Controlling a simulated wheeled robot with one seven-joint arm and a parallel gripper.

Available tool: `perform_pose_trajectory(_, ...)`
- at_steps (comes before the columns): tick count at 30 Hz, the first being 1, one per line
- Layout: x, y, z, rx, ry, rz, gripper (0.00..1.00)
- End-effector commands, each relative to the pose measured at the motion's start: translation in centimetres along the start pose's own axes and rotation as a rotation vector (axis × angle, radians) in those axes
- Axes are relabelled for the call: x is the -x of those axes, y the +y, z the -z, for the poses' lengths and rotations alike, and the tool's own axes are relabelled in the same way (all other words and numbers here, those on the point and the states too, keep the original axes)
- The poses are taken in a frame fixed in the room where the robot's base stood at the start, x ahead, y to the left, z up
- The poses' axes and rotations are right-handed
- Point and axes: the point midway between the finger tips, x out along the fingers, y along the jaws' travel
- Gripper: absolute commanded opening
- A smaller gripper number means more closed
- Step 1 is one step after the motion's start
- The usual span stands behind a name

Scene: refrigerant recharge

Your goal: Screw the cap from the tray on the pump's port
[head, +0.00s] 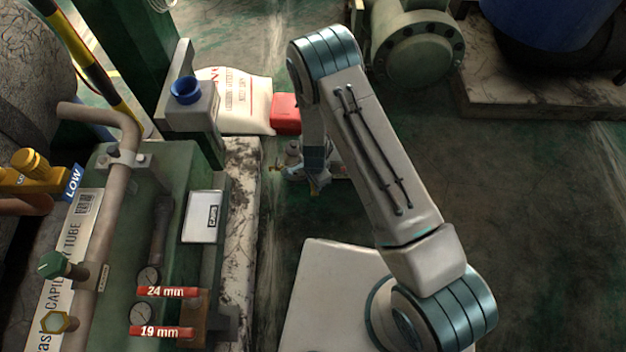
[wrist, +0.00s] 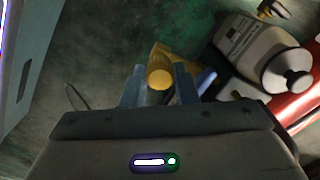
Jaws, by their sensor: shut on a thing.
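My gripper (wrist: 160,84) is low over the floor, in the middle of the head view, where my arm partly hides it. In the wrist view its two blue-grey fingers are shut on a round yellow-brass cap (wrist: 159,79). A yellowish piece shows just beyond the cap; I cannot tell whether the two touch. The pump seems to be the pale body with a label and a round knob (wrist: 262,55), right of the fingers. In the head view a small grey body with brass fittings (head: 292,155) stands beside my gripper. I cannot make out the port clearly.
A green unit with pipes (head: 120,215), gauges and valves fills the left. A white panel or tray (head: 204,218) lies on it. The floor right of my arm is clear.

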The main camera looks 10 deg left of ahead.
Motion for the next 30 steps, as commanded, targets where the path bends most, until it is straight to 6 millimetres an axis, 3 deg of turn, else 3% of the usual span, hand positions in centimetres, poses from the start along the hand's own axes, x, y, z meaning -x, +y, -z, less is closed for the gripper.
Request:
perform_pose_trajectory(4,-0.12,-0.02,-0.19,-0.11,-0.002,-0.001,0.05)
perform_pose_trajectory(12,-0.16,-0.02,-0.22,-0.127,-0.002,-0.001,0.05)
perform_pose_trajectory(17,-0.07,-0.02,-0.18,-0.312,0.0,-0.002,0.05)
perform_pose_trajectory(18,-0.19,-0.02,-0.17,-0.329,-0.001,-0.001,0.32)
perform_pose_trajectory(20,-0.23,-0.02,-0.14,-0.324,-0.001,-0.001,0.49)
perform_pose_trajectory(30,0.19,-0.05,0.02,-0.323,0.0,0.0,0.52)
